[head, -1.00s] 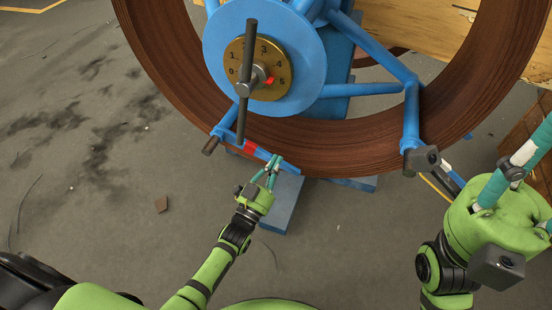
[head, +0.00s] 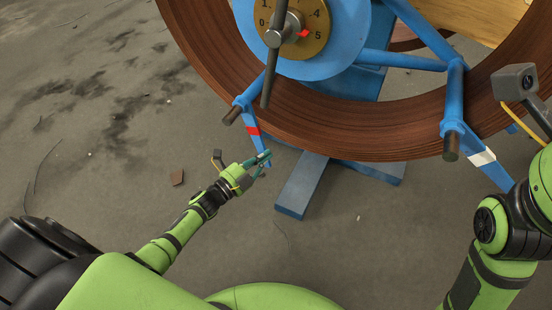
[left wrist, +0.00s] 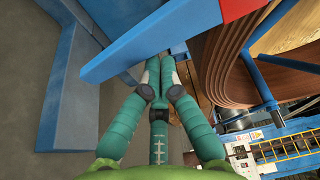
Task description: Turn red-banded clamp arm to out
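The red-banded clamp arm (head: 246,116) is a blue bar below the left side of the brown coil, slanting down to the right, with a red band (head: 252,131) partway along. My left gripper (head: 262,160) is at its lower free end. In the left wrist view the blue bar (left wrist: 140,47) crosses just beyond the teal fingertips (left wrist: 160,68), its red band (left wrist: 238,9) at the top right. The fingertips are drawn together, with no bar visible between them; contact is unclear. My right gripper is outside the head view; only its arm shows.
The big brown coil (head: 350,140) hangs above, with a blue hub and numbered brass dial (head: 302,30). A dark lever (head: 270,75) hangs near the clamp arm. A white-banded arm (head: 482,157) is at the right. Blue floor feet (head: 303,185) stand below.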

